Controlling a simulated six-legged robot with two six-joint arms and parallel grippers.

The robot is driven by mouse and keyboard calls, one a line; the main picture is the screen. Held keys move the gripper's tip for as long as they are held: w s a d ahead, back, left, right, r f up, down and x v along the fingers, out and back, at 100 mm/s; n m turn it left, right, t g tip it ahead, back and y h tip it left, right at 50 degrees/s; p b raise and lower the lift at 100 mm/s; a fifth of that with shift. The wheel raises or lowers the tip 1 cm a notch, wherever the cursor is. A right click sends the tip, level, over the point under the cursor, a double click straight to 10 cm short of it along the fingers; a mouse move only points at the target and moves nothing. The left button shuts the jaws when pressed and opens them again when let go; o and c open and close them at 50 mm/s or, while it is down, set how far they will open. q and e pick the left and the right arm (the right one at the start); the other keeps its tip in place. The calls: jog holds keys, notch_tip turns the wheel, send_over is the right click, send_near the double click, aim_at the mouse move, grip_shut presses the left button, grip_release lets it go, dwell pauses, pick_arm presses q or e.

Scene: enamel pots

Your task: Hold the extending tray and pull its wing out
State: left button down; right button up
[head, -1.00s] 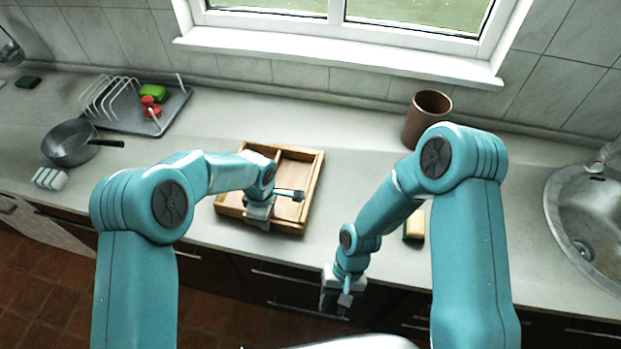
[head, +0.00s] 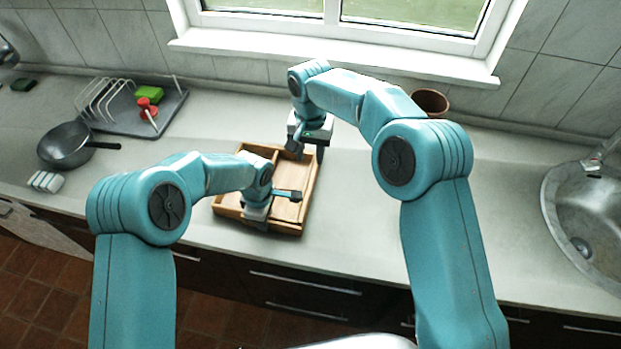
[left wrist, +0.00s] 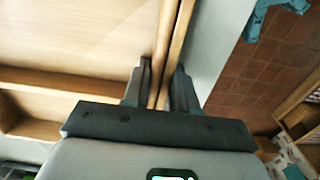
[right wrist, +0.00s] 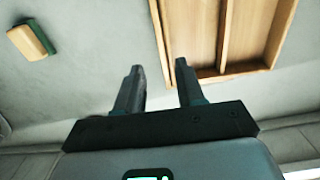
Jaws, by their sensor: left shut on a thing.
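The extending tray (head: 309,200) is a wooden box with a divider, lying on the counter in the middle of the head view. My left gripper (head: 256,217) is shut on its near wall; in the left wrist view the fingers (left wrist: 160,76) sit either side of a wooden wall (left wrist: 172,40). My right gripper (head: 303,149) is over the tray's far right corner. In the right wrist view its fingers (right wrist: 158,67) are apart with nothing between them, beside the tray's edge (right wrist: 236,72). My left arm hides part of the tray.
A brown pot (head: 430,100) stands behind my right arm. A sponge (right wrist: 30,40) lies on the counter in the right wrist view. A dish rack (head: 125,115) and a grey pan (head: 66,147) are at left, a sink (head: 590,215) at right.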

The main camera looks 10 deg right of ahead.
aim_at(311, 184)
notch_tip(311, 184, down, 11)
jog(key=shift+s+r, duration=0.1)
dwell(0.3)
grip_shut()
jog(key=shift+d, duration=0.1)
